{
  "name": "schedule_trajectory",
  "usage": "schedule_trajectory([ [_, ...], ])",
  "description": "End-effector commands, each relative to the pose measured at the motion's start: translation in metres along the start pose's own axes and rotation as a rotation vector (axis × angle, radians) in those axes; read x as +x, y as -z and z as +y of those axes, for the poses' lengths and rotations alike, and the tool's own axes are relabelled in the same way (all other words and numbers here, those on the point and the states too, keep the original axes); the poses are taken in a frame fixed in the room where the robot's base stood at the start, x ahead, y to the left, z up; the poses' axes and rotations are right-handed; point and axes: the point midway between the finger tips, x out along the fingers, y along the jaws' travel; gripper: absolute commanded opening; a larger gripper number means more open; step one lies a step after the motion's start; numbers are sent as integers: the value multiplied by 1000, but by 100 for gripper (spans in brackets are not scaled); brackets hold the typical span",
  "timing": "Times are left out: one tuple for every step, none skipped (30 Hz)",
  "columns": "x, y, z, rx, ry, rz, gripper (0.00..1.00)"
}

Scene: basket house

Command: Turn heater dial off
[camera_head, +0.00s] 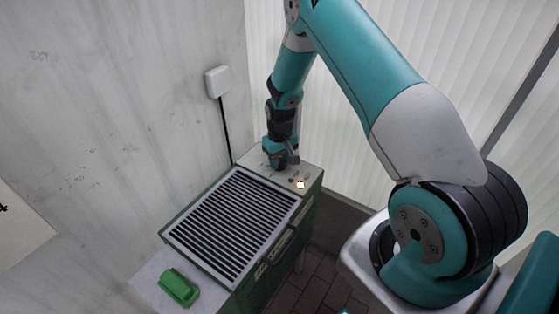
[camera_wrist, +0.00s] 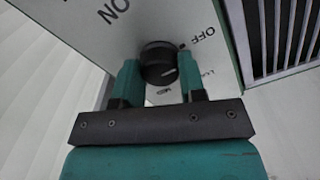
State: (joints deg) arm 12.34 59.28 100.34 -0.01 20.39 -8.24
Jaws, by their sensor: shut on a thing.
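The heater (camera_head: 285,228) is a green box with a slatted black grille on top and a pale control panel at its far end. A pale mark on the dial points toward the right of that view, below the OFF lettering. My gripper (camera_wrist: 160,85) is shut on the dial, with one teal finger on each side. In the head view my gripper (camera_head: 281,158) reaches down onto the panel and hides the dial.
A lit indicator (camera_head: 300,184) glows on the panel beside my gripper. A green object (camera_head: 178,287) lies on a pale surface in front of the heater. A white wall box (camera_head: 217,81) with a black cable is behind. Walls stand close at the left and back.

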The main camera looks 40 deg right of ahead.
Motion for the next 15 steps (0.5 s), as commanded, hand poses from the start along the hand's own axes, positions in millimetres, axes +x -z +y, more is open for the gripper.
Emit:
schedule_trajectory([
  [0,0,1,-10,-2,-1,14],
  [0,0,1,-17,-2,-1,14],
  [0,0,1,-25,-2,-1,14],
  [0,0,1,-29,-2,-1,14],
  [0,0,1,-33,-2,-1,14],
  [0,0,1,-36,-2,-1,14],
  [0,0,1,-38,-2,-1,14],
  [0,0,1,-40,-2,-1,14],
  [0,0,1,-42,-2,-1,14],
  [0,0,1,-42,-2,-1,14],
  [0,0,1,-43,-2,-1,14],
  [0,0,1,-43,-2,-1,14],
  [0,0,1,-43,-2,-1,14],
  [0,0,1,-43,-2,-1,14],
  [0,0,1,-43,-2,-1,14],
])
